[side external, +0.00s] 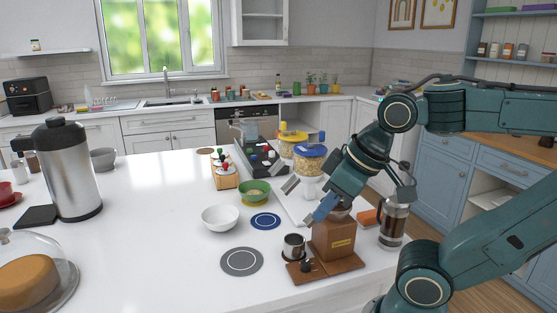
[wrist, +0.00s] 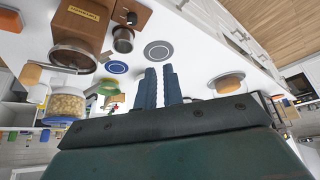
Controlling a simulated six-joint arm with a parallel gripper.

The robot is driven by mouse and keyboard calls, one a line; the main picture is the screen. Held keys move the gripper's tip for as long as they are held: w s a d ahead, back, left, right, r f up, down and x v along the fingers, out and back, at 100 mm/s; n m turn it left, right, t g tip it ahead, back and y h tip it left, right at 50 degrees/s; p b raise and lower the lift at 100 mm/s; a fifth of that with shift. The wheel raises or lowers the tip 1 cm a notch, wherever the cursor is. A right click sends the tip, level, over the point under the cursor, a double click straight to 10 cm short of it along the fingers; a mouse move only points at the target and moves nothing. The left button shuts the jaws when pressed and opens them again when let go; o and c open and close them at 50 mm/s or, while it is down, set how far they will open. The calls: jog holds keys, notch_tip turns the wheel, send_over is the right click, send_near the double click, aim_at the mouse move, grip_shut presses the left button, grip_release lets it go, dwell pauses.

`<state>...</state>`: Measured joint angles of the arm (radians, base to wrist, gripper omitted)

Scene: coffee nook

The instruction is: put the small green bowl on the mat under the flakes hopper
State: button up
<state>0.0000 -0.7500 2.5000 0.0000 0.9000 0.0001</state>
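The small green bowl (side external: 254,192) stands upright on the white counter behind the blue mat, with tan contents visible; it also shows in the wrist view (wrist: 108,88). The round blue mat (side external: 265,222) has a white ring and lies bare. Two clear hoppers stand to its right and behind: a blue-lidded hopper (side external: 310,162) with tan pieces and a yellow-lidded hopper (side external: 291,146). Which holds the flakes is hard to tell. My gripper (wrist: 159,68) shows two blue fingers with a narrow empty gap. It is raised, away from the bowl, near the brown grinder.
A white bowl (side external: 220,218) stands left of the blue mat, and a grey mat (side external: 242,261) lies in front. The brown grinder (side external: 334,240), a metal cup (side external: 293,246) and a French press (side external: 393,222) crowd the right. The counter's left middle is clear.

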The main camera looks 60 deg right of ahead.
jog(key=o, duration=0.3)
jog(key=shift+o, duration=0.5)
jog(key=shift+w+r, duration=0.1)
jog(key=shift+w, duration=0.05)
jog(key=m+g+h, duration=0.2)
jog(key=m+h, duration=0.1)
jog(key=m, duration=2.2)
send_over(260, 197)
jog(key=s+a, duration=0.3)
jog(key=s, duration=0.2)
jog(key=shift+w+d+f, duration=0.1)
jog(key=shift+f, duration=1.3)
jog(key=shift+w+d+f, duration=0.1)
jog(key=shift+f, duration=1.3)
jog(key=shift+w+a+x, duration=0.1)
jog(key=shift+x, duration=3.35)
jog(key=shift+w+a+x, duration=0.1)
jog(key=shift+a+x, duration=0.05)
jog(key=shift+x, duration=3.25)
